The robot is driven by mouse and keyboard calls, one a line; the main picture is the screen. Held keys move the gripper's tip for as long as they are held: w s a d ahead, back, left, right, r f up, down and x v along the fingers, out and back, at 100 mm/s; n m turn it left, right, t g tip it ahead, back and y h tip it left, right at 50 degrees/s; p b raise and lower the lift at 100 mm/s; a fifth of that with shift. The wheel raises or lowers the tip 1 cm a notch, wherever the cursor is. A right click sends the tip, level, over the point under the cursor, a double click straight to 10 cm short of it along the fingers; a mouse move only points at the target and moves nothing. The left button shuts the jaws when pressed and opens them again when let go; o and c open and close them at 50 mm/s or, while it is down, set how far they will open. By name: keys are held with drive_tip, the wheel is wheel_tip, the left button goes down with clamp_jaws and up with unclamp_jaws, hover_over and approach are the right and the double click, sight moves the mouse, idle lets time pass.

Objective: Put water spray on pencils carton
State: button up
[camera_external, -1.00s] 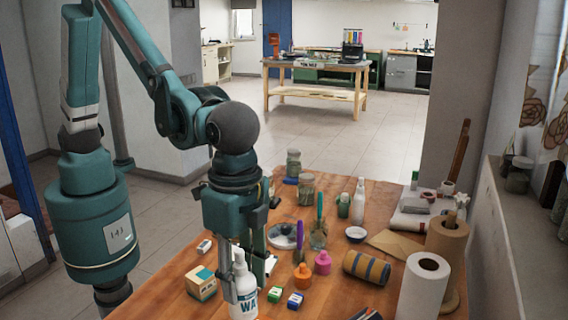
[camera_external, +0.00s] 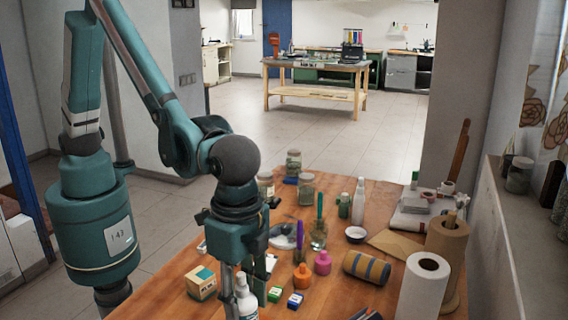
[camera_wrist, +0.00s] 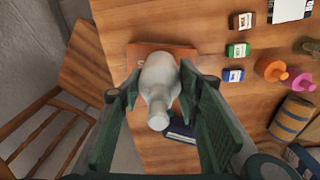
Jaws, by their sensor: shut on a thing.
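The water spray is a white bottle (camera_external: 246,298) with teal lettering, cut off by the bottom edge of the external view. In the wrist view the same bottle (camera_wrist: 159,85) stands between the two fingers, seen from its top. My gripper (camera_wrist: 158,95) is shut on it. In the external view my gripper (camera_external: 243,292) points down at the table's near part. A small tan carton (camera_external: 201,283) with teal and white panels, apparently the pencils carton, sits on the table left of the bottle. Whether the bottle's base touches anything is hidden.
Small green (camera_external: 275,294) and blue (camera_external: 295,299) boxes stand right of the bottle, with orange (camera_external: 302,276) and pink (camera_external: 322,262) bottles behind. A paper roll (camera_external: 422,287) stands farther right. A wooden chair (camera_wrist: 45,115) is beyond the table edge in the wrist view.

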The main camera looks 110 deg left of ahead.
drive_tip(key=shift+f, duration=0.15)
drive_tip(key=o, duration=1)
drive_tip(key=shift+a+r+p, duration=0.1)
drive_tip(key=shift+r+p, duration=0.85)
drive_tip(key=shift+r, duration=5.2)
drive_tip(key=shift+a+r, duration=0.1)
